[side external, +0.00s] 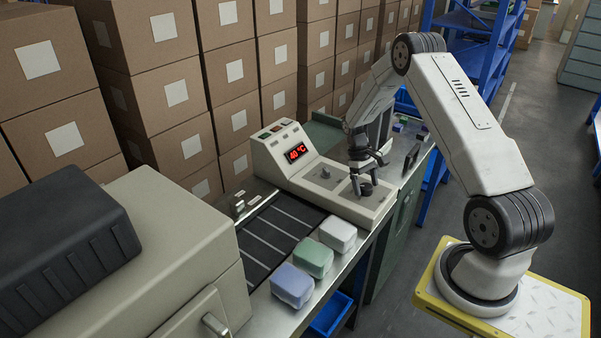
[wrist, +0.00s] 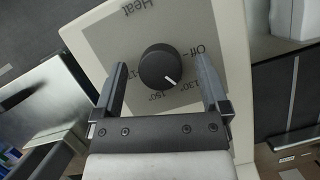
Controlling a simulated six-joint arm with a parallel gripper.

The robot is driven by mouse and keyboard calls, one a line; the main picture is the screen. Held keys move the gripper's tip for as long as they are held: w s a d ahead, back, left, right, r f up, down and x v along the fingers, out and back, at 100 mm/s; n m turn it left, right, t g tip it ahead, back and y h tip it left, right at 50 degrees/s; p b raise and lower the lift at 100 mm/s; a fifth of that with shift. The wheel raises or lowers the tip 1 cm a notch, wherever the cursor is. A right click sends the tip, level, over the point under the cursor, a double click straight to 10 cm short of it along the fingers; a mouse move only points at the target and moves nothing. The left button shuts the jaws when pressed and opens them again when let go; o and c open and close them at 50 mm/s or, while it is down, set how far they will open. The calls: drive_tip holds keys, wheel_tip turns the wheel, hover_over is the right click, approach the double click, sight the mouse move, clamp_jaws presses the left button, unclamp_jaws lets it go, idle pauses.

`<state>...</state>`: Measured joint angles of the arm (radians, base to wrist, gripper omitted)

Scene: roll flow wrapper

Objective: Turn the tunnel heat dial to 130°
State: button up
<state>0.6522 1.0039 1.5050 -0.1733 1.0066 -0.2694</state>
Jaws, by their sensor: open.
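The heat dial (wrist: 158,64) is a round black knob on a grey plate lettered "Heat" in the wrist view. Its white pointer line aims lower right, between the 130° mark (wrist: 188,86) and the 150° mark (wrist: 158,95). An "Off" label (wrist: 196,48) is at its right. My gripper (wrist: 161,62) is open, with one finger on each side of the dial and a gap to both. In the side view my gripper (side external: 364,184) points down over the panel at the dial, which it partly hides. A red display (side external: 297,153) reads 40 °C.
The beige control panel (side external: 349,209) carries another small knob (side external: 325,172) left of my gripper. A dark conveyor (side external: 272,235) and green (side external: 312,257), white (side external: 338,233) and blue (side external: 292,285) wrapped blocks lie in front. Stacked cartons (side external: 232,100) stand behind.

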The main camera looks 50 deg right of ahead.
drive_tip(key=v, duration=0.7)
drive_tip(key=shift+r, duration=0.3)
drive_tip(key=shift+w, duration=0.1)
drive_tip(key=a+r+n+t+h, duration=0.1)
drive_tip(key=a+r+t, duration=0.15)
drive_tip(key=a, duration=0.55)
drive_tip(key=a+r+n+t+h, duration=0.1)
drive_tip(key=a+r, duration=0.2)
drive_tip(key=a, duration=0.6)
drive_tip(key=s+a+r+t, duration=0.1)
drive_tip(key=s+a, duration=0.3)
drive_tip(key=a, duration=0.2)
drive_tip(key=s+a+r+n+t, duration=0.1)
drive_tip(key=s+a+t, duration=0.1)
drive_tip(key=s+a, duration=0.2)
drive_tip(key=a, duration=0.2)
drive_tip(key=shift+s+a+r+y, duration=0.2)
drive_tip(key=shift+s+a+y, duration=0.1)
drive_tip(key=shift+a+y, duration=0.1)
drive_tip(key=shift+t, duration=0.25)
